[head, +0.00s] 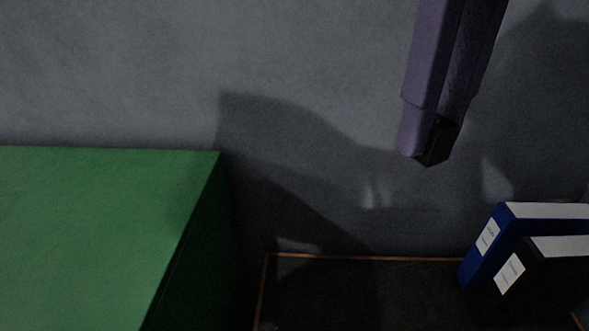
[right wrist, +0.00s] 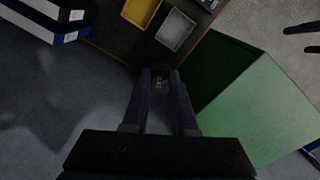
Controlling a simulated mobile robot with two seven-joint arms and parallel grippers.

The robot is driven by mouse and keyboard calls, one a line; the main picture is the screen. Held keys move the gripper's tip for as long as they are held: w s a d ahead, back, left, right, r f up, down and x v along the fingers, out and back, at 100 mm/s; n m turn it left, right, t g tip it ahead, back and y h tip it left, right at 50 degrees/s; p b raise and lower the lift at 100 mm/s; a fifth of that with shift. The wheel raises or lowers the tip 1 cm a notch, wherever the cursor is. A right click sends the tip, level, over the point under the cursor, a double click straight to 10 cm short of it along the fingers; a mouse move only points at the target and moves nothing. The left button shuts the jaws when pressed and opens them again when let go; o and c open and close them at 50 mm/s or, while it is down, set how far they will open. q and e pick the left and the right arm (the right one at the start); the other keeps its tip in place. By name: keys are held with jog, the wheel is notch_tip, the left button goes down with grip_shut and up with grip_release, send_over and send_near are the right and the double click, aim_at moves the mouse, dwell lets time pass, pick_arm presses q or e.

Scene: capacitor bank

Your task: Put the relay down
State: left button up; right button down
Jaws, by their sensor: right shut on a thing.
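My right gripper (head: 424,142) comes down from the top right of the head view, with long purple-grey fingers. It is shut on the relay (head: 437,148), a small black block at the fingertips, mostly covered by the fingers. In the right wrist view the relay (right wrist: 160,84) shows dark with a faint marking between the fingertips. In the head view the relay appears above a dark surface with a brown edge (head: 340,257). I cannot tell its exact height. My left gripper is not in the head view.
A large green box (head: 90,220) stands at the left. A blue binder (head: 490,250) and a black binder (head: 540,275) stand at the right. A yellow tray (right wrist: 140,12) and a grey tray (right wrist: 176,30) show in the wrist view. The dark surface between box and binders looks clear.

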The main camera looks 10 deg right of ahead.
jog(key=a+f+n+b, duration=0.1)
jog(key=f+b, duration=0.7)
jog(key=f, duration=0.7)
jog(key=a+f+n+b, duration=0.1)
jog(key=a+f+b, duration=0.1)
jog(key=f+b, duration=0.7)
jog(key=s+a+f+n+b, duration=0.1)
jog(key=f+b, duration=0.7)
jog(key=f, duration=1.4)
jog(key=shift+a, duration=0.6)
jog(key=shift+r, duration=0.15)
jog(key=c, duration=0.7)
grip_release()
notch_tip(320, 180, up, 12)
jog(key=p, duration=0.4)
